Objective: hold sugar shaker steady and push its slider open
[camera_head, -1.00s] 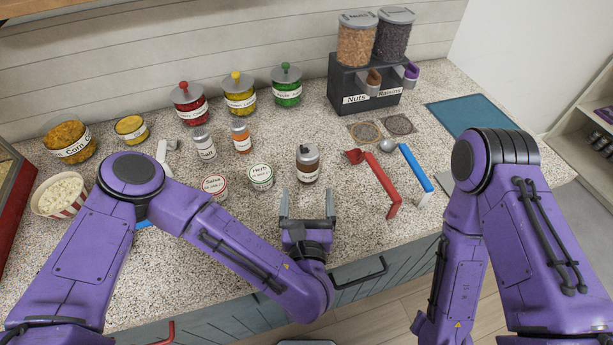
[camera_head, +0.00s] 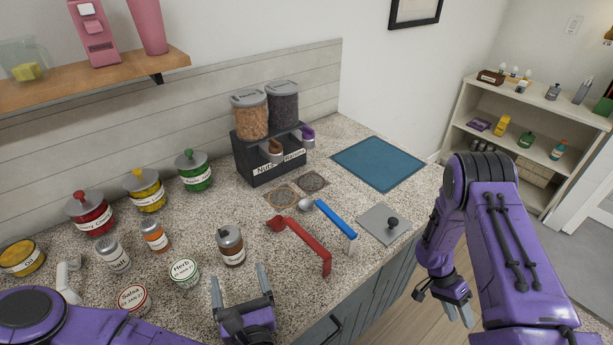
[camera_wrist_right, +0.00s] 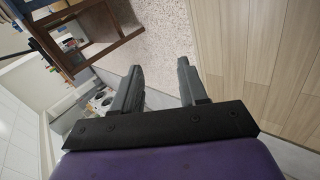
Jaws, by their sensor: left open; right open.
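The sugar shaker, as I take it, is the brown jar with a grey lid and white label (camera_head: 232,247), upright on the speckled counter. Its label is too small to read, and I cannot tell how its slider stands. My left gripper (camera_head: 240,282) is open and empty at the counter's front, just in front of the shaker and apart from it, with its fingers pointing towards it. My right gripper (camera_head: 459,313) hangs beyond the counter's front edge, far right of the shaker. Its open, empty fingers show in the right wrist view (camera_wrist_right: 160,88).
A Herb jar (camera_head: 184,274), Salsa jar (camera_head: 133,300), Salt shaker (camera_head: 117,258) and orange-labelled shaker (camera_head: 155,238) stand left of the shaker. A red tool (camera_head: 308,246) and blue-handled scoop (camera_head: 336,219) lie to its right. The nuts and raisins dispenser (camera_head: 262,163) stands behind.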

